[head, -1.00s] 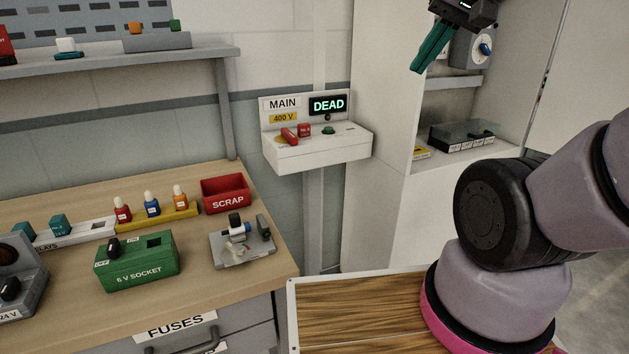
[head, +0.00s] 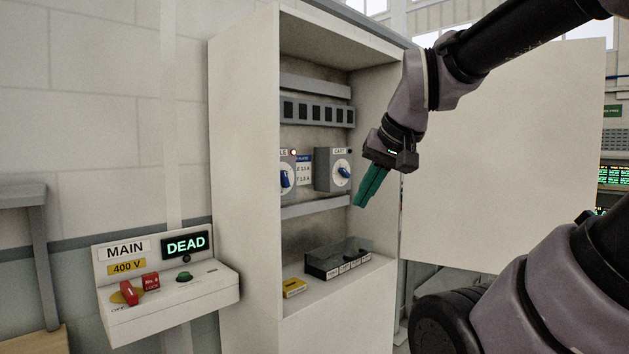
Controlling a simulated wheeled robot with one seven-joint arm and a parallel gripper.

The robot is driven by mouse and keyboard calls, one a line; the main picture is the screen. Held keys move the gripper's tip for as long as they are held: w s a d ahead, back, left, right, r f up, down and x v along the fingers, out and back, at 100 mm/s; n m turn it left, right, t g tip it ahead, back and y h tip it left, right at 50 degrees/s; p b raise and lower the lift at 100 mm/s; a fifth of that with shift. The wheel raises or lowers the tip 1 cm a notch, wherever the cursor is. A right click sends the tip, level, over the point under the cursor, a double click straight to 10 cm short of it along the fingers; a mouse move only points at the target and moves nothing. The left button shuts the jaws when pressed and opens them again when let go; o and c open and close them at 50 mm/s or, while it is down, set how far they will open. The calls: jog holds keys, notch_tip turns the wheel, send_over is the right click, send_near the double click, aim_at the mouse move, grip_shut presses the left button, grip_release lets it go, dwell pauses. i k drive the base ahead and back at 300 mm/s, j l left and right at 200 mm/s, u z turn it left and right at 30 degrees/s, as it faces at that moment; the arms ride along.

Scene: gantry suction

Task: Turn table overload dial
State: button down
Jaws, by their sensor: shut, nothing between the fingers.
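The table overload dial is probably the left unit (head: 287,177) in the open cabinet, a grey box with a blue knob. Its label is cut off by the cabinet's left wall and only the end of it shows, with a small red light beside it.
The cabinet's left wall (head: 243,170) partly hides the left dial. Its open door (head: 500,160) stands at right. A clear-lidded black box (head: 338,262) and a yellow box (head: 294,287) sit on the lower shelf. The MAIN panel (head: 170,300) reads DEAD.

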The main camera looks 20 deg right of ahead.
aim_at(284, 180)
jog(key=i+l+u, duration=0.1)
jog(key=l, duration=0.25)
jog(key=i+l+u, duration=0.1)
jog(key=l, duration=0.25)
jog(key=i+l+u, duration=0.1)
jog(key=l, duration=0.3)
jog(key=i+l+u, duration=0.1)
jog(key=l, duration=0.3)
jog(key=i+l+u, duration=0.1)
jog(key=l, duration=0.3)
jog(key=i, duration=0.1)
